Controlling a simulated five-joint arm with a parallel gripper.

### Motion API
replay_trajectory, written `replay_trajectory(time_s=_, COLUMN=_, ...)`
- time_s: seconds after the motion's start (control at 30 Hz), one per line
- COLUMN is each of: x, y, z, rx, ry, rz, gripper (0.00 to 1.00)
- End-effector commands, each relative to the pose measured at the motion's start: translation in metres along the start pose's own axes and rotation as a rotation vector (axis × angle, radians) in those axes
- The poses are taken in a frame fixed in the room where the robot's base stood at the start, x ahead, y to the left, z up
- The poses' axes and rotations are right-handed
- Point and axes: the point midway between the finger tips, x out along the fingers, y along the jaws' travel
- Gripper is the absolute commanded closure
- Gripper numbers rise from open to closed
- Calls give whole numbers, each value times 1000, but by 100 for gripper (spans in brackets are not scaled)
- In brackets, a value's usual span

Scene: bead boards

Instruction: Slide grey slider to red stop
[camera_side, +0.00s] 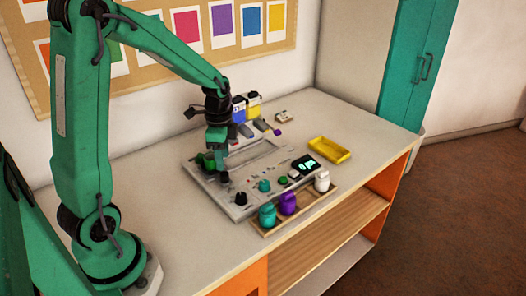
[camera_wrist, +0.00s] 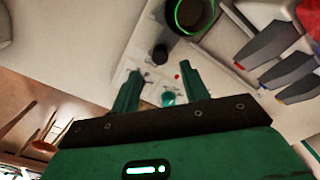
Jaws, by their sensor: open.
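A grey control board (camera_side: 213,188) lies on the table under my gripper (camera_side: 217,150). I cannot make out the grey slider for certain in either view; it is too small or hidden. A small red mark (camera_wrist: 178,76), possibly the red stop, shows in the wrist view near the right fingertip. My gripper (camera_wrist: 161,70) is open, with its two green fingers apart. A black knob (camera_wrist: 160,53) shows just beyond the fingertips, and a teal knob (camera_wrist: 168,98) shows between the fingers. I see nothing held. It is unclear whether the fingers touch the board.
A wooden tray (camera_side: 262,232) with teal, purple and white containers stands at the board's front edge. A yellow tray (camera_side: 330,149) lies to the right. Several tools and bottles stand behind the board. A dark green-rimmed cup (camera_wrist: 190,14) shows in the wrist view.

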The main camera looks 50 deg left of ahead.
Motion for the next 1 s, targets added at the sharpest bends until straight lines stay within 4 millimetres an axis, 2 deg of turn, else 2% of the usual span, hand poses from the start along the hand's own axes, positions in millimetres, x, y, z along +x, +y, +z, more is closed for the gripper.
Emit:
replay_trajectory(time_s=0.2, x=28, y=1, z=0, rx=0, ry=-2, rz=3, gripper=55)
replay_trajectory(time_s=0.4, x=47, y=0, z=0, rx=0, ry=-1, rz=1, gripper=55)
replay_trajectory(time_s=0.6, x=55, y=0, z=0, rx=-1, ry=0, rz=0, gripper=55)
replay_trajectory(time_s=0.83, x=55, y=0, z=0, rx=-1, ry=0, rz=-1, gripper=55)
replay_trajectory(time_s=0.87, x=55, y=0, z=0, rx=-1, ry=0, rz=-1, gripper=57)
replay_trajectory(time_s=1.0, x=55, y=0, z=0, rx=-1, ry=0, rz=-1, gripper=85)
